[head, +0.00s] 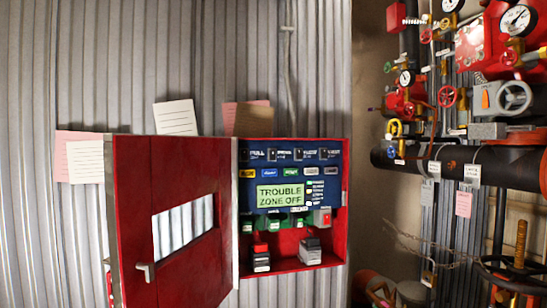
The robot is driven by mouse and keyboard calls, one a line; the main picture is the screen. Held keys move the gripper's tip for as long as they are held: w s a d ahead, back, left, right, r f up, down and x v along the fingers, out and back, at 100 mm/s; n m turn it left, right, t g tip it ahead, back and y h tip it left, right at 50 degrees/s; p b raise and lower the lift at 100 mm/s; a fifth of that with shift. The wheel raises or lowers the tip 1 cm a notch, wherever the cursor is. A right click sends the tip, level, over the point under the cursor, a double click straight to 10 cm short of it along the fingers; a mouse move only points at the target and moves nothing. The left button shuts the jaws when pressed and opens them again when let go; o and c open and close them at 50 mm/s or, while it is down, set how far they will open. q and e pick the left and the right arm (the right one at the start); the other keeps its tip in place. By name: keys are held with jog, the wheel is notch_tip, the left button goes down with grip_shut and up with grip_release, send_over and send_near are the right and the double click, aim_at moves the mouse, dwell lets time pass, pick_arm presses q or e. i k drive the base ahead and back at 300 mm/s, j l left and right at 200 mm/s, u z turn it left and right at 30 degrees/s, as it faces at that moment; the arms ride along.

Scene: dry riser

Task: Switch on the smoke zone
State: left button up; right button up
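The red alarm cabinet (341,240) is on the corrugated wall. Its red door (185,270), with a window and a grey handle (147,271), stands open to the left. Inside is a blue panel (247,190). Its green display (281,195) reads "TROUBLE ZONE OFF". A row of dark switches (298,154) runs along the top with small labels. The labels are too small to tell surely which is smoke, and the switch positions are unclear. Below the display are green parts (274,224) and a red switch in a pale housing (322,217). Neither gripper is in view.
Paper notes (176,118) hang on the wall above. Red valves, gauges (518,20) and a thick black pipe (400,161) crowd the right side.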

aim_at(272, 153)
jog(key=l+z, duration=0.15)
jog(key=z, duration=0.25)
jog(key=i+l+z, duration=0.1)
jog(key=z, duration=0.3)
jog(key=i+l+z, duration=0.2)
jog(key=i, duration=0.35)
jog(key=i+u, duration=0.2)
jog(key=u, duration=0.25)
jog(key=i+u, duration=0.2)
jog(key=u, duration=0.3)
jog(key=i+l+u, duration=0.15)
jog(key=u, duration=0.3)
jog(key=i+l+u, duration=0.15)
jog(key=u, duration=0.35)
jog(key=l, duration=0.1)
